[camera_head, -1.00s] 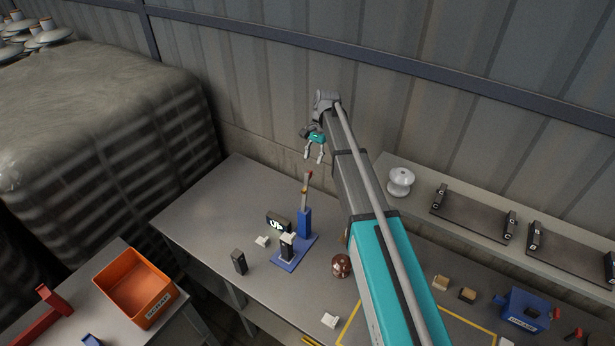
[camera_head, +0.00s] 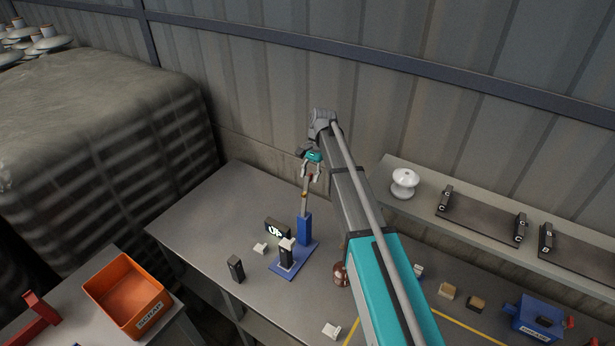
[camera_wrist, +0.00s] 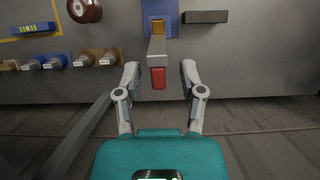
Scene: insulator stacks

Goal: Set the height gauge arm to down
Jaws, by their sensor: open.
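The height gauge stands on the bench with a blue base and blue post (camera_head: 304,229). Its grey arm (camera_head: 305,203) points upward from the post and ends in a red tip. A black sign reading "UP" (camera_head: 276,230) stands beside the gauge. My gripper (camera_head: 311,174) is open at the upper end of the arm. In the wrist view, the red tip (camera_wrist: 158,78) sits between the two open fingers (camera_wrist: 158,85), with a visible gap on each side. Contact with the fingers cannot be seen.
A black block (camera_head: 235,268) and small white pieces (camera_head: 261,249) lie left of the gauge. A brown insulator (camera_head: 340,274) is to its right. An orange bin (camera_head: 128,293) is at lower left. A shelf with a white insulator (camera_head: 404,183) runs along the wall.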

